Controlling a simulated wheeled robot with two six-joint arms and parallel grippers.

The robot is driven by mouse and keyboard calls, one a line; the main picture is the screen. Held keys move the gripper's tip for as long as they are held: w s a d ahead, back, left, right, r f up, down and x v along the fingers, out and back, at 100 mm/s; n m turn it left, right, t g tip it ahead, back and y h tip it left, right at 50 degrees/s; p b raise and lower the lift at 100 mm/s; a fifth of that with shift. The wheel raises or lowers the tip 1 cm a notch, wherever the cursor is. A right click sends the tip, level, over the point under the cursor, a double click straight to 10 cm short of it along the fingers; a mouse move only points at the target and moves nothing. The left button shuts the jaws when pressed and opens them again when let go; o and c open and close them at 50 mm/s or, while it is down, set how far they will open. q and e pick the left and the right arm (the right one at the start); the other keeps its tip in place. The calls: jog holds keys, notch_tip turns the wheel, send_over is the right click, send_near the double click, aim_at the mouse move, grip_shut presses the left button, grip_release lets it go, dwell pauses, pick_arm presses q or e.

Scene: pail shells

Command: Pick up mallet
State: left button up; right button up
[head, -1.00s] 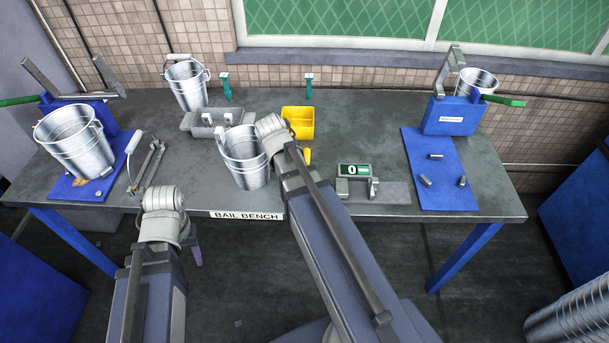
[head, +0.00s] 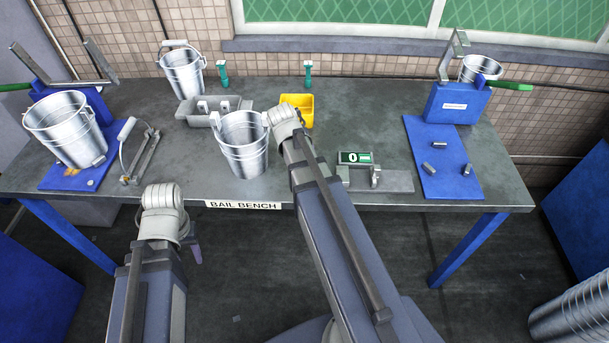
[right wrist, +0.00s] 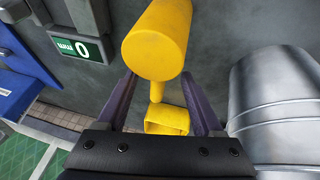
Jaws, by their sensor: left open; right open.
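The yellow mallet shows in the right wrist view, with its thick cylindrical head (right wrist: 158,42) and a thin handle (right wrist: 156,91) leading toward the yellow bin (right wrist: 167,127). My right gripper (right wrist: 158,77) is open, its two dark fingers spread on either side of the handle, without visible contact.
A metal pail (head: 243,148) stands close left of my right wrist; it also shows in the right wrist view (right wrist: 270,90). A counter gauge (head: 355,158) lies to the right. More pails, a grey tray (head: 190,119) and blue fixtures (head: 455,104) occupy the bench (head: 345,110).

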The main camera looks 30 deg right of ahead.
jog(key=b+x, duration=0.5)
jog(key=x, duration=0.1)
dwell(0.3)
grip_shut()
dwell(0.4)
jog(key=shift+a, duration=0.1)
